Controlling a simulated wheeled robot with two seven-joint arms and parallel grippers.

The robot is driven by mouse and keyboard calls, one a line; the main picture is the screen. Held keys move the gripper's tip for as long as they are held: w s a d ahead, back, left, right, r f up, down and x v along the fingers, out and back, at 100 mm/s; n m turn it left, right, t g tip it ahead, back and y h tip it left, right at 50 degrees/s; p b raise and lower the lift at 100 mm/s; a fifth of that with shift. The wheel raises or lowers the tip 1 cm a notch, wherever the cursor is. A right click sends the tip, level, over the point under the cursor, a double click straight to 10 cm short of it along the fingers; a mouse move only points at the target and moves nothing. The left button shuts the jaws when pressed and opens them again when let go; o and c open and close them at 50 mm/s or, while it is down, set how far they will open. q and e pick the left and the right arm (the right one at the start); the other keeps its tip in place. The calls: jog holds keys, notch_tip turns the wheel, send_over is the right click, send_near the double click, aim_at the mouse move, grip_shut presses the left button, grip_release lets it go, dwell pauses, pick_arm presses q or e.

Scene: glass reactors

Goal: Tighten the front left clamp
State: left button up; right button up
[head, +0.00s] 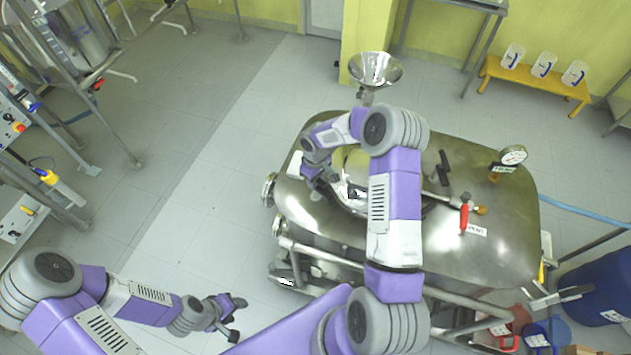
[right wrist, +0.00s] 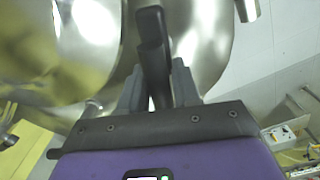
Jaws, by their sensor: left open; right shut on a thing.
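The clamp's black handle (right wrist: 152,45) stands upright in the middle of the right wrist view, in front of shiny rounded metal. My right gripper (right wrist: 158,85) is shut on this handle, with one grey finger on each side of it. In the head view my right gripper (head: 320,178) is at the left part of the steel reactor lid (head: 425,262), beside the round hatch (head: 352,190). The wrist and forearm hide most of the clamp there. My left gripper (head: 233,318) is open and empty over the floor, left of the reactor.
Another black handle (head: 444,168), a red-handled valve (head: 464,218) and a pressure gauge (head: 513,155) stand on the lid. A steel funnel (head: 375,68) rises behind it. A blue drum (head: 600,290) is at the right.

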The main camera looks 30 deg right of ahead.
jog(key=n+b, duration=0.1)
jog(key=n, duration=0.1)
jog(key=shift+n, duration=0.4)
jog(key=n, duration=0.3)
jog(key=shift+n, duration=0.3)
jog(key=n, duration=0.4)
jog(key=shift+d+b, duration=0.1)
jog(key=shift+b, duration=0.25)
jog(key=shift+o, duration=0.4)
jog(key=shift+n, duration=1.3)
jog(key=shift+n, duration=0.3)
jog(key=o, duration=0.9)
jog(key=shift+c, duration=0.2)
jog(key=shift+r, duration=0.1)
